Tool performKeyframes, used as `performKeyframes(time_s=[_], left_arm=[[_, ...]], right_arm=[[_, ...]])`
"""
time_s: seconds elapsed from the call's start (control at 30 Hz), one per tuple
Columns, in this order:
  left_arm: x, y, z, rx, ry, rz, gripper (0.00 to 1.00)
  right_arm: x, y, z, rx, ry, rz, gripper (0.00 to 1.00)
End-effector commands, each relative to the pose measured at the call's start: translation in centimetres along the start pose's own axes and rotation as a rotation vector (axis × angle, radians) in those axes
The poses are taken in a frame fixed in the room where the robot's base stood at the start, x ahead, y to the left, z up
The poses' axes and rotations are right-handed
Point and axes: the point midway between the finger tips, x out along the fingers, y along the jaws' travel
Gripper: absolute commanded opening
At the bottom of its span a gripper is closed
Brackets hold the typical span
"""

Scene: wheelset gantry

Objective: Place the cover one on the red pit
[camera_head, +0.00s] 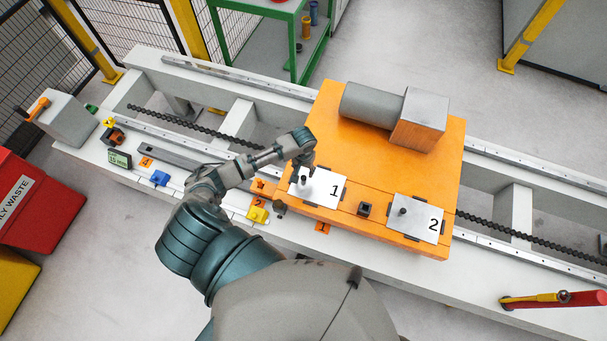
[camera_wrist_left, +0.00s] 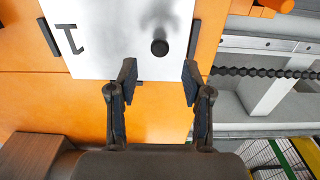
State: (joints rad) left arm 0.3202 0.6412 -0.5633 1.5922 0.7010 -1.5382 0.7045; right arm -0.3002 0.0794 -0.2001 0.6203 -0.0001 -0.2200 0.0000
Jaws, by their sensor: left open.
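Cover one (camera_head: 325,191) is a white plate marked 1 with a dark knob, lying on the orange carriage (camera_head: 370,160). It also fills the upper middle of the left wrist view (camera_wrist_left: 100,40), where its knob (camera_wrist_left: 159,48) shows. My left gripper (camera_head: 304,172) is over the cover's upper left part. In the wrist view its fingers (camera_wrist_left: 158,82) are apart, with nothing between them, and the knob appears just beyond the fingertips. Cover two (camera_head: 418,222), marked 2, lies farther right. I cannot make out a red pit. My right gripper is not in view.
A grey motor-like cylinder and block (camera_head: 418,118) stand on the carriage's back. A small dark square fitting (camera_head: 364,209) sits between the covers. White gantry rails run either side. A red waste bin (camera_head: 35,205) is at far left, a red-yellow handle (camera_head: 550,299) at right.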

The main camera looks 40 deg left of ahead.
Motion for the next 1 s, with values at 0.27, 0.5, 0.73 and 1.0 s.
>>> performKeyframes(time_s=[0.27, 0.5, 0.73, 1.0], left_arm=[[-4.8, 0.0, 0.0, 0.001, 0.000, 0.000, 0.50], [-5.6, 0.0, 0.0, 0.001, -0.002, 0.000, 0.50], [-5.6, 0.0, 0.0, 0.001, -0.001, 0.000, 0.50], [-5.6, 0.0, 0.0, 0.001, -0.001, 0.000, 0.50]], right_arm=[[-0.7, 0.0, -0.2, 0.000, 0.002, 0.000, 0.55], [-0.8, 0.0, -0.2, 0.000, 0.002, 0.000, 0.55], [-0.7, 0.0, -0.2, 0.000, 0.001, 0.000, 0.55], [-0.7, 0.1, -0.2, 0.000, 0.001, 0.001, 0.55]])
